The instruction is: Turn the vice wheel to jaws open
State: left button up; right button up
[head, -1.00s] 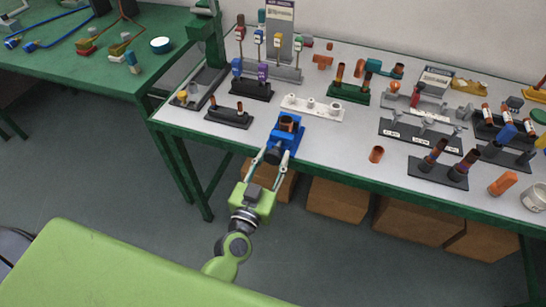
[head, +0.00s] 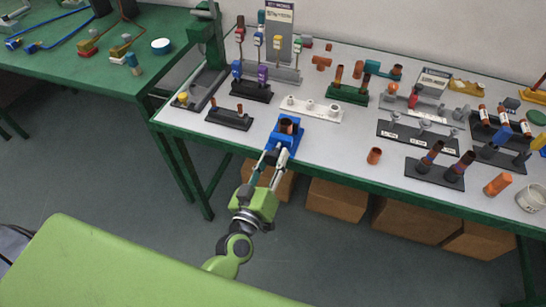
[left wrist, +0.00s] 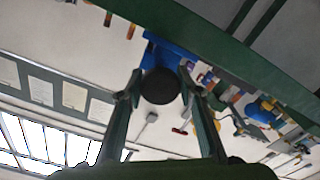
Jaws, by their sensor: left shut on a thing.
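My left gripper (head: 273,161) reaches up to the vice from the front and is shut on the wheel, one finger on each side. It also shows in the left wrist view (left wrist: 158,88). How far the jaws stand apart cannot be told. My right gripper is not in view.
Cardboard boxes (head: 337,199) are under the bench. The floor in front is clear.

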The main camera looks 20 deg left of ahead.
pick_arm(q)
jog(key=shift+n, duration=1.6)
jog(key=o, duration=1.1)
jog(key=s, duration=1.2)
jog(key=shift+a, duration=0.15)
jog(key=shift+f, duration=0.1)
